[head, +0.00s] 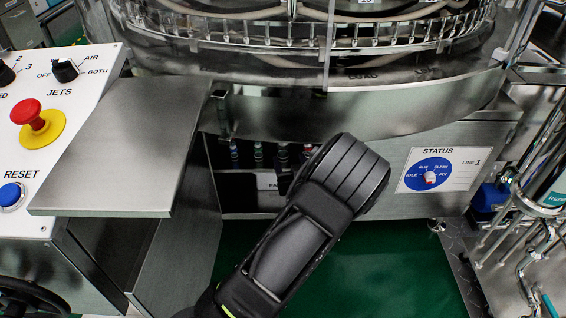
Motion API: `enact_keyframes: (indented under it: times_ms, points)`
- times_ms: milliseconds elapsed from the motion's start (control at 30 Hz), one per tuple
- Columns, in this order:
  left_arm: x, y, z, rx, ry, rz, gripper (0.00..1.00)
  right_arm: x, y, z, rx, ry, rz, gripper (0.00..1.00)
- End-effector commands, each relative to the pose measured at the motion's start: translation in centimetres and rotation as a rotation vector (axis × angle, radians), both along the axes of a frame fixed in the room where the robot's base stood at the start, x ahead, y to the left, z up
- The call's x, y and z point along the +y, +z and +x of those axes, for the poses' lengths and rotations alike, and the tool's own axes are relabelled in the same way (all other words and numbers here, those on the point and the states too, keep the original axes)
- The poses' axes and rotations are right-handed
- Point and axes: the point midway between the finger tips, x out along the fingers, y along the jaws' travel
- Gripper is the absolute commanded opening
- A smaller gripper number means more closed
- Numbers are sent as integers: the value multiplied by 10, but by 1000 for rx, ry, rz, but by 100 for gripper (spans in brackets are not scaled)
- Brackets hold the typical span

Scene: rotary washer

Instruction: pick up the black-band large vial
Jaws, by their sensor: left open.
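Several dark vials stand upright in a row in the recess under the washer, in the head view. The leftmost vial (234,152) and the vial beside it (258,154) show most clearly. Their band colours are too small to tell, so I cannot say which is the black-band large vial. My left arm reaches up from the bottom and its dark wrist covers the right part of the row. My left gripper (292,182) is open, in front of the recess near the vials, and mostly hidden by the wrist. My right gripper is not in view.
A steel shelf plate (125,140) juts out left of the recess, beside the control panel (50,110) with its red button. The washer's curved steel rim (390,110) overhangs the recess. A status dial panel (438,170) is at right, with pipes (530,210) beyond it.

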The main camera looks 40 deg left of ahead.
Motion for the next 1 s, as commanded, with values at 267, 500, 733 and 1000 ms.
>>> enact_keyframes:
  times_ms: [267, 500, 733, 1000]
  points:
    - [1, 2, 0, -2, 1, 1, 61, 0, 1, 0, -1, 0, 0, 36]
    - [15, -5, 12, -2, 2, 0, 61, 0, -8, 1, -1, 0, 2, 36]
    - [19, -4, 17, 0, 0, 0, 61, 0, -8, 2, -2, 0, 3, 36]
    - [26, -8, 23, -2, 1, 1, 61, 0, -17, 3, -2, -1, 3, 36]
